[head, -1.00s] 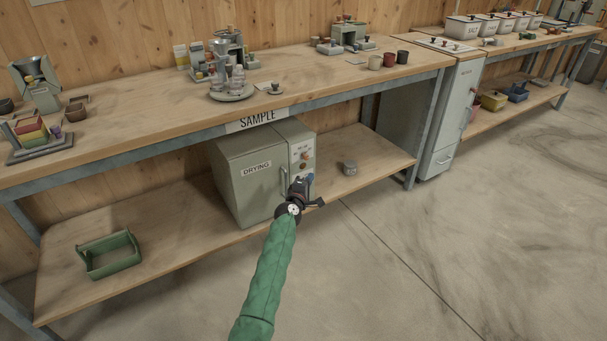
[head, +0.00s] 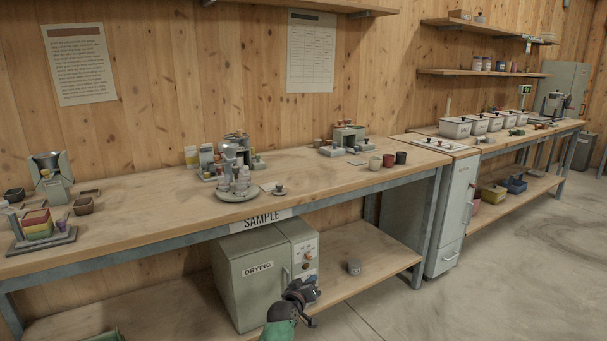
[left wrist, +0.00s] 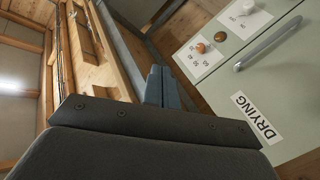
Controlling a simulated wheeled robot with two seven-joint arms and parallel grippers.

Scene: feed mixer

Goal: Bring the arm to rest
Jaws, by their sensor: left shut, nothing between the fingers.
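My left gripper (head: 309,294) is at the lower middle of the head view, in front of the drying oven (head: 250,275). It is shut and empty. In the left wrist view its blue-grey fingers (left wrist: 162,88) are together, with nothing between them. The green sleeve of my left arm shows only at the bottom edge of the head view. The oven's door is closed, and its handle and knobs show in the left wrist view (left wrist: 240,60), apart from the fingers. My right gripper is not in view.
The oven stands on the lower shelf (head: 375,255) under the workbench (head: 130,205). Glassware, cups and devices stand on the bench top. The floor (head: 500,265) at the right is clear.

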